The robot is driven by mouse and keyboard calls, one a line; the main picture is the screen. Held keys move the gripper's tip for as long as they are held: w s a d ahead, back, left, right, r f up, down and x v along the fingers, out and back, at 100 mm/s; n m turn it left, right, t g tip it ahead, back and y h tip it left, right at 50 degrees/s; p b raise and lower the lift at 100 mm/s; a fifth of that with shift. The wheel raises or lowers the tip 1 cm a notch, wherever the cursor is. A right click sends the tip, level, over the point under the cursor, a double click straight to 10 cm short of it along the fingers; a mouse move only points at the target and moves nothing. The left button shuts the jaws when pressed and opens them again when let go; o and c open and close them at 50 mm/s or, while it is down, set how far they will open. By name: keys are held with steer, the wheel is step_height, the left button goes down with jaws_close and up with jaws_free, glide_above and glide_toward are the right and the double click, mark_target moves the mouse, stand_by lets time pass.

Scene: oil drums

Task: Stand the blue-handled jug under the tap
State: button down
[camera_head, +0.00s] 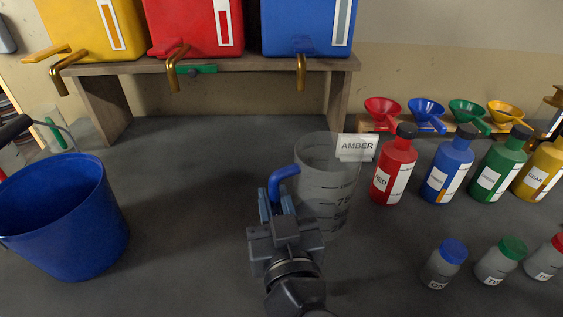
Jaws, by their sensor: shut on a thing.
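The blue-handled jug (326,172) is a clear measuring jug with markings. Its blue handle (283,180) is on its left side. My gripper (275,200) is shut on the handle; the fingers hide its lower part. The jug looks upright; I cannot tell if its base touches the bench. Brass taps hang from the yellow drum (93,28), red drum (195,28) and blue drum (308,25) on a wooden shelf. The blue drum's tap (301,75) is above and behind the jug, slightly left of it.
An "AMBER" card (357,147) appears at the jug's right rim. Red (394,168), blue (449,168), green (499,166) and yellow bottles stand right, with funnels behind and small capped jars in front. A blue bucket (65,220) stands left. The bench between bucket and gripper is clear.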

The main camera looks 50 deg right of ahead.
steer(key=f+x, duration=0.3)
steer(key=x, duration=1.4)
steer(key=shift+f+b, duration=0.2)
steer(key=shift+b, duration=0.15)
steer(key=shift+f, duration=0.25)
steer(key=shift+d+f+p, duration=0.1)
steer(key=shift+f+p, duration=0.25)
steer(key=c, duration=1)
jaws_free()
steer(key=shift+f, duration=0.1)
